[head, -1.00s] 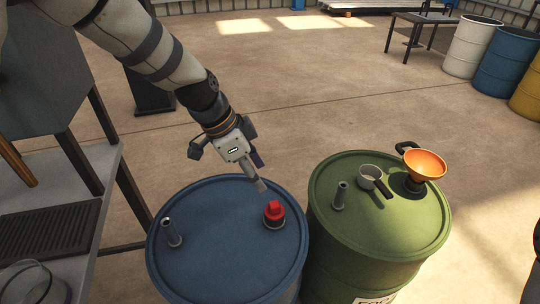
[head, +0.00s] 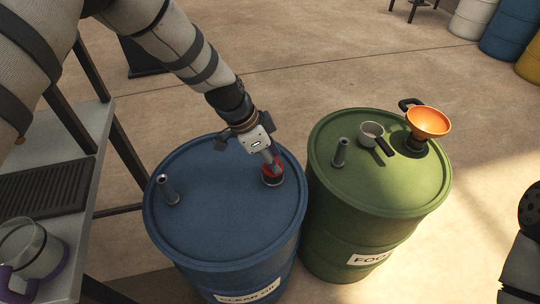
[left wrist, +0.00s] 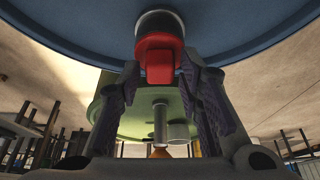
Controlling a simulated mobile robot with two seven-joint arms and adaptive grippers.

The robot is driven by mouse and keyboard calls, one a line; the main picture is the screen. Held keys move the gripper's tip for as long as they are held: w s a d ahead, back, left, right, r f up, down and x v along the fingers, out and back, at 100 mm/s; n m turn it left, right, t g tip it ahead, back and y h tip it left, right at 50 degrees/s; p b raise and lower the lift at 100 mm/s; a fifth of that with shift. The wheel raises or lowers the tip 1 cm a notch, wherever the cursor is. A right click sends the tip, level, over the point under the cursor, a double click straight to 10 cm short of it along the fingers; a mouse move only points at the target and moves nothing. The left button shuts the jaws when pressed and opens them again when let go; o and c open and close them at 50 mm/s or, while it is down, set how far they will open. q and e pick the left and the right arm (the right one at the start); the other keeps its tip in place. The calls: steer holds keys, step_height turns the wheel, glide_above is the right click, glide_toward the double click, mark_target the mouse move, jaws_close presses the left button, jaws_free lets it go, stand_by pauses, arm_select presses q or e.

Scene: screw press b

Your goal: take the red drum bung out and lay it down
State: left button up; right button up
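The red drum bung (head: 267,171) sits in a grey collar near the right rim of the blue drum's top (head: 220,220). My left gripper (head: 271,163) reaches down to it from above and partly hides it. In the left wrist view, the bung's red grip tab (left wrist: 160,66) stands between the two fingers of my left gripper (left wrist: 159,82). The fingers are apart, with a gap visible on each side of the tab.
A green drum (head: 330,190) stands close on the right, holding an orange funnel (head: 428,121) and a small grey cup (head: 371,133). A grey pipe stub (head: 167,189) rises from the blue drum. A side table at left holds a dark grate (head: 45,187) and a clear jug (head: 30,250).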

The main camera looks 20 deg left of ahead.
arm_select(q)
jaws_close()
steer(key=shift+c, duration=1.5)
jaws_free()
jaws_close()
steer(key=shift+r, duration=0.1)
steer(key=shift+r, duration=0.1)
arm_select(e)
steer(key=shift+w+r, duration=0.1)
arm_select(q)
steer(key=shift+r+p, duration=0.6)
steer(key=shift+r, duration=0.7)
arm_select(e)
steer(key=shift+w+r+t, duration=0.3)
steer(key=shift+w+r, duration=0.25)
steer(key=shift+r, duration=0.05)
arm_select(q)
steer(key=shift+r, duration=0.1)
steer(key=shift+r+p, duration=0.45)
steer(key=shift+r, duration=0.65)
steer(key=shift+f, duration=0.15)
arm_select(e)
steer(key=shift+w+r, duration=0.45)
